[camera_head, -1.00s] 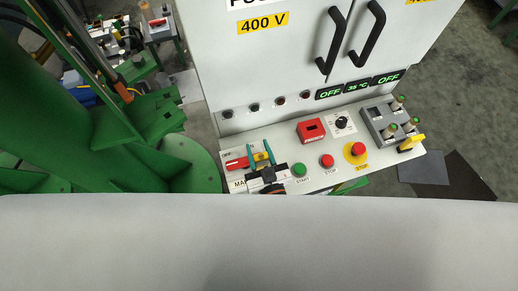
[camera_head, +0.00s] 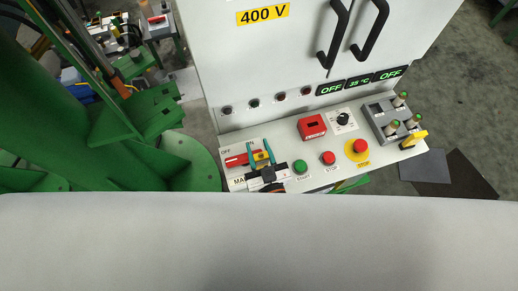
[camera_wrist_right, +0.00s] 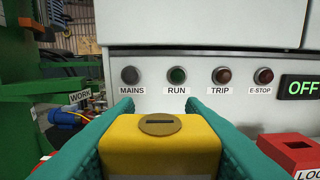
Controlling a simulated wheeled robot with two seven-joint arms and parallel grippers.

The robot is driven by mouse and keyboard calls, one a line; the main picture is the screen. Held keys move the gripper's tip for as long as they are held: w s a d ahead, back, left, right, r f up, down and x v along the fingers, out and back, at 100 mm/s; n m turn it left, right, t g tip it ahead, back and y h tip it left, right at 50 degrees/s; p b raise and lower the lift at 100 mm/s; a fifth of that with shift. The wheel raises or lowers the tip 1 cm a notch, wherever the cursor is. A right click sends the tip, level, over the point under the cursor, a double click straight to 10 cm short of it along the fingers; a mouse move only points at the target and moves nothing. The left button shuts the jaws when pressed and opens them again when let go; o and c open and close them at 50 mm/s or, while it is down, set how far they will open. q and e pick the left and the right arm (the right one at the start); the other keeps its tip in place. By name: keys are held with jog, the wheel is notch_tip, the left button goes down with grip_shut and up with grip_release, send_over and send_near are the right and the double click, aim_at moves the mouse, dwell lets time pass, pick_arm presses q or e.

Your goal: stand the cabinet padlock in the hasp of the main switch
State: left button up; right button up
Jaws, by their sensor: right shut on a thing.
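The yellow padlock (camera_head: 261,157) is between the teal fingers of my right gripper (camera_head: 262,161), over the left end of the control panel. In the right wrist view the padlock body (camera_wrist_right: 160,147) fills the space between both fingers, with a round keyhole disc facing the camera. Its shackle is hidden there. The red main switch (camera_head: 236,161) lies just left of the padlock in the head view, by an OFF label. The hasp cannot be made out, so I cannot tell whether the padlock touches it. My left gripper is out of view.
On the panel are a red box with a slot (camera_head: 312,127), a green START button (camera_head: 300,167), a red STOP button (camera_head: 328,158) and an emergency stop (camera_head: 359,147). A grey holder with several green-topped posts (camera_head: 383,119) stands at right. The white cabinet (camera_head: 290,55) rises behind.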

jog(key=shift+f, duration=0.1)
jog(key=o, duration=1.1)
jog(key=shift+o, duration=0.2)
jog(key=shift+s, duration=0.1)
jog(key=b+v, duration=0.2)
jog(key=v, duration=1)
